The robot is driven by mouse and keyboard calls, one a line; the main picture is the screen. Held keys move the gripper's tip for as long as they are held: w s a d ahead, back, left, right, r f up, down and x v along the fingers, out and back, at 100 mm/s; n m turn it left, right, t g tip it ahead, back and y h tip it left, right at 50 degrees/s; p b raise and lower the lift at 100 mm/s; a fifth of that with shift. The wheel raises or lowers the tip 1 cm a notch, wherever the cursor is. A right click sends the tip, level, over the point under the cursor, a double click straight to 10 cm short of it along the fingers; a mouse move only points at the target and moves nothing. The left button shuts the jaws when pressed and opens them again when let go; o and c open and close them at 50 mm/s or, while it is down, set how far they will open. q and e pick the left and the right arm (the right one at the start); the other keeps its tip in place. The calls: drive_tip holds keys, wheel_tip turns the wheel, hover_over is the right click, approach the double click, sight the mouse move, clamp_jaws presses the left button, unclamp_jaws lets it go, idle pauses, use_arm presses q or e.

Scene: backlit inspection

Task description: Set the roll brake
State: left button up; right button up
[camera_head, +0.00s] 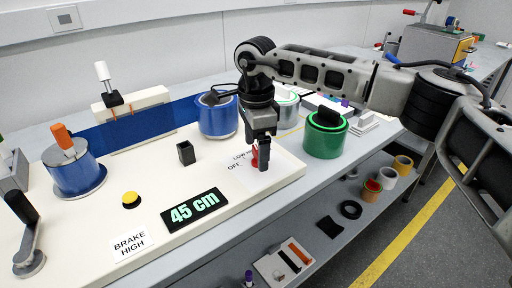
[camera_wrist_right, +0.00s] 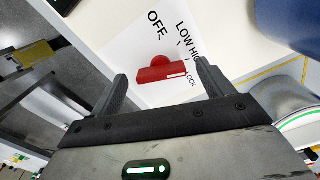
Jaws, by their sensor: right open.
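The brake knob is a red bar on a round hub (camera_wrist_right: 161,72), on a white plate (camera_wrist_right: 130,50) lettered OFF, LOW, a partly hidden HIGH, and LOCK. A white line marks the bar's right end, on the LOCK side in the wrist view; I cannot tell its exact setting. My right gripper (camera_wrist_right: 162,86) is open, one finger on each side of the bar, with no clear contact. In the head view, the right gripper (camera_head: 264,160) points down and partly hides the red knob (camera_head: 255,158). A card (camera_head: 130,244) reads BRAKE HIGH. My left gripper is not in view.
A blue web (camera_head: 140,125) runs between the left roll (camera_head: 77,180) and a right blue roll (camera_head: 217,118). A green roll (camera_head: 325,138) stands right of the gripper. A grey crank (camera_head: 28,245) is at left.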

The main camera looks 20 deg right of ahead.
drive_tip(key=shift+f, duration=0.55)
drive_tip(key=c, duration=1)
drive_tip(key=m, duration=0.5)
drive_tip(key=shift+w, duration=0.15)
drive_tip(key=shift+m, duration=1.5)
